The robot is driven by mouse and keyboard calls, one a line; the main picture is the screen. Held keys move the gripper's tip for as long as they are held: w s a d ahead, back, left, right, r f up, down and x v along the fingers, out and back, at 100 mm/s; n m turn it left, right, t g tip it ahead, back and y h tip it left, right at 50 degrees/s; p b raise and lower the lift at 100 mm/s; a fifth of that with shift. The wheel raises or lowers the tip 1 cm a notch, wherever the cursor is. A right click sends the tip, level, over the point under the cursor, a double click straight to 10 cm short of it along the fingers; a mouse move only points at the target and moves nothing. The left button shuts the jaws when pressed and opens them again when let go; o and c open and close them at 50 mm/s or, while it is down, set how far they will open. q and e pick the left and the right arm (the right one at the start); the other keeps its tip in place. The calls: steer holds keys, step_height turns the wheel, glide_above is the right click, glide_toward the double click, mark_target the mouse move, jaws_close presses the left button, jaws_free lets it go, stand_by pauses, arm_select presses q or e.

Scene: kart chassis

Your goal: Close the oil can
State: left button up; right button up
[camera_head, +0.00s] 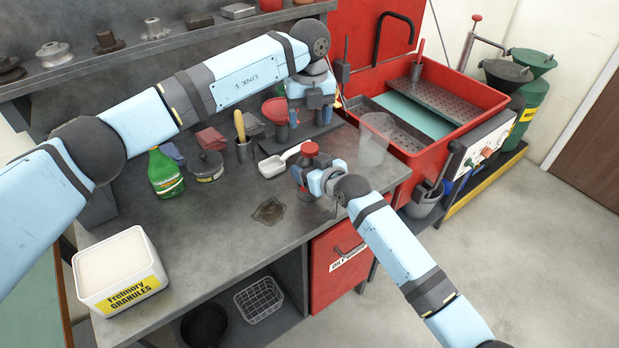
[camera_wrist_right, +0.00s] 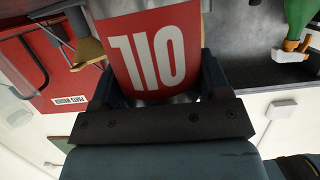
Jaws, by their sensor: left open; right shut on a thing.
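The oil can (camera_wrist_right: 155,48) is a red can with white "OIL" lettering, which reads upside down in the right wrist view. My right gripper (camera_head: 309,172) is shut on it, one finger at each side. In the head view only a small red part of the can (camera_head: 309,150) shows above the gripper, over the bench. Its lid or opening cannot be made out in either view. My left gripper (camera_head: 313,112) points down behind the can, near the back of the bench. It is open and apart from the can.
A red funnel (camera_head: 275,110) stands left of my left gripper. A white scoop (camera_head: 277,163) and a dark spill (camera_head: 269,211) lie on the bench. A clear jug (camera_head: 375,138) stands right of the can, beside the red sink (camera_head: 480,93).

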mark_target(309, 147)
arm_select(q)
step_height(309, 147, down, 8)
steer(key=shift+f, duration=0.1)
stand_by(0.4)
steer(key=shift+c, duration=0.5)
steer(key=c, duration=0.8)
steer(key=o, duration=1)
steer(key=shift+r, duration=2.35)
steer(key=shift+c, duration=0.5)
